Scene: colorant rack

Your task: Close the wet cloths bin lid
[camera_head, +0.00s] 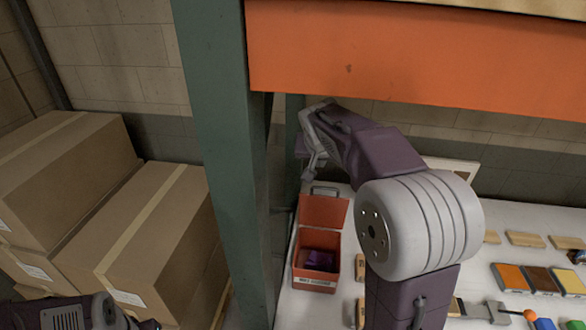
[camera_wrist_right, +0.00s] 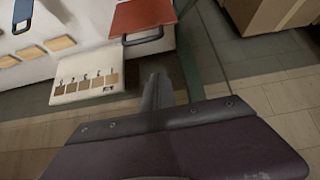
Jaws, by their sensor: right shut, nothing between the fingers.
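The red wet cloths bin (camera_head: 315,285) stands on the white bench in the head view, with a dark purple cloth (camera_head: 319,259) inside. Its red lid (camera_head: 323,211) is open, tilted up at the back, with a grey handle (camera_head: 325,190) at its top edge. The lid also shows in the right wrist view (camera_wrist_right: 145,18), with its handle (camera_wrist_right: 143,39) towards my gripper. My right gripper (camera_head: 309,178) is shut and empty, just behind and above the lid; its fingers (camera_wrist_right: 157,88) look apart from the handle in the wrist view. Only part of my left arm shows at the bottom left.
A green post (camera_head: 228,150) stands just left of the bin, and an orange beam (camera_head: 410,62) crosses above. Cardboard boxes (camera_head: 150,230) are stacked at the left. Wooden blocks and colour samples (camera_head: 541,279) lie on the bench at the right.

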